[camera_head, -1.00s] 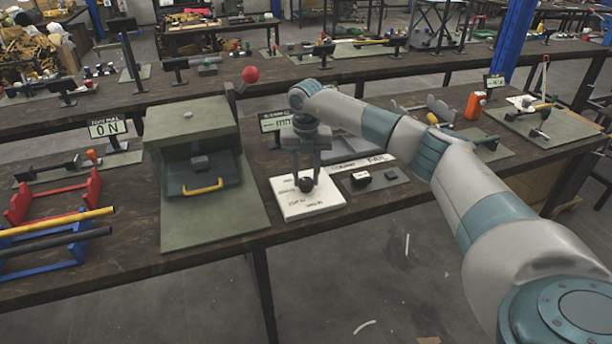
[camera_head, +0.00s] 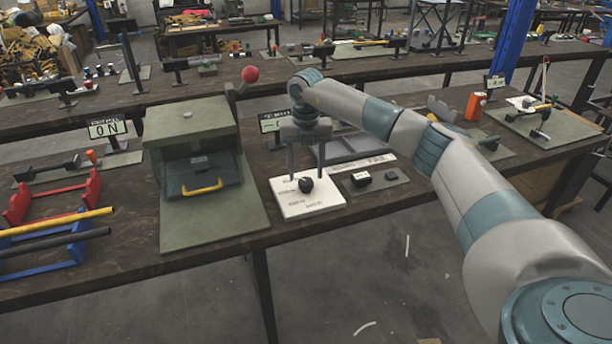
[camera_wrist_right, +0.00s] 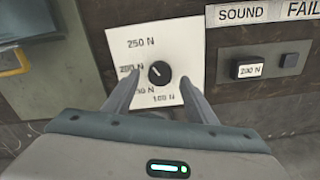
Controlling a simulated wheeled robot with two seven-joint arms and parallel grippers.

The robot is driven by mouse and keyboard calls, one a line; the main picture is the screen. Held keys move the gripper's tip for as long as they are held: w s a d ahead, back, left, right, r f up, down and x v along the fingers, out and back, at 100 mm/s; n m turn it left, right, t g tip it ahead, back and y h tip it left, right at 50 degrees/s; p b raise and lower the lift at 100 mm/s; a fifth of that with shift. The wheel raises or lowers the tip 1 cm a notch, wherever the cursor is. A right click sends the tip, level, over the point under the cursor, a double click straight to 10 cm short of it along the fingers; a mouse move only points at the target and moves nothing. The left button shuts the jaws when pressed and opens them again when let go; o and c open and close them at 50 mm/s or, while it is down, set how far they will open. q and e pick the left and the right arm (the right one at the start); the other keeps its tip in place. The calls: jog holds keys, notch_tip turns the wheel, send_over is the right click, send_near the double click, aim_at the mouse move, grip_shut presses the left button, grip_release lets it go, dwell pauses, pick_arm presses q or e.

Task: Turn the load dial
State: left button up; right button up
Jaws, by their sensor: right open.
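The load dial is a black knob (camera_head: 306,184) in the middle of a white plate (camera_head: 318,207) on the table. In the right wrist view the knob (camera_wrist_right: 159,73) has a pale pointer line toward its upper left. The white plate (camera_wrist_right: 190,40) bears labels, including 250 N at the top and others down its left side and bottom. My right gripper (camera_head: 306,174) is over the dial from above. Its fingers are open, one on each side of the knob, with gaps between. My left gripper is in neither view.
The green press (camera_head: 190,130) with a yellow handle (camera_head: 202,188) stands left of the dial. A red ball (camera_head: 250,74) tops the press lever.

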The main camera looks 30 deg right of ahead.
notch_tip(320, 180, up, 8)
jog(key=b, duration=0.2)
notch_tip(320, 180, up, 6)
send_over(306, 181)
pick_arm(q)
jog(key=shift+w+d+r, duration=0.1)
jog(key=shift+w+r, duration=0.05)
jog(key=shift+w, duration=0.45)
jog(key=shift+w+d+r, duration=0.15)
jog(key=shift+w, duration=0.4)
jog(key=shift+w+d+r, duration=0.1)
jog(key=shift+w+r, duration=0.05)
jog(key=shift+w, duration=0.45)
pick_arm(e)
jog(key=shift+r, duration=0.5)
jog(key=shift+f, duration=0.1)
